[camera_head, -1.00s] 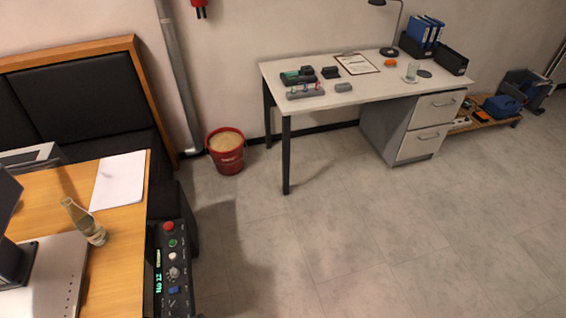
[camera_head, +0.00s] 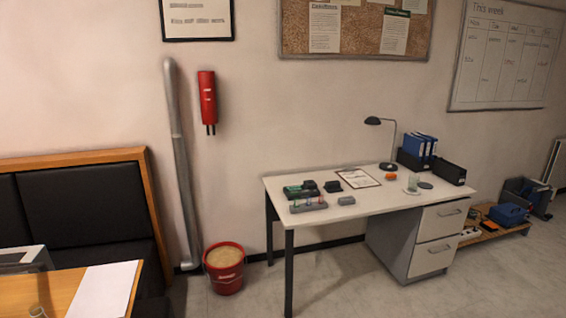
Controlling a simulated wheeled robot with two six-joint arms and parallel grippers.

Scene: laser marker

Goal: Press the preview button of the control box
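The control box with its buttons is not in view now; it lies below the lower edge of the head view. The corner of the wooden table (camera_head: 50,290) shows at the lower left, with a white sheet of paper (camera_head: 105,290) on it. The top of a glass bottle (camera_head: 38,312) just shows at the bottom edge. Neither of my grippers is in view.
A white desk (camera_head: 390,201) with small items stands at the centre right against the wall. A red bucket (camera_head: 224,276) stands left of it. A low wooden shelf (camera_head: 490,231) is at the right. Grey floor (camera_head: 465,285) is clear at the lower right.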

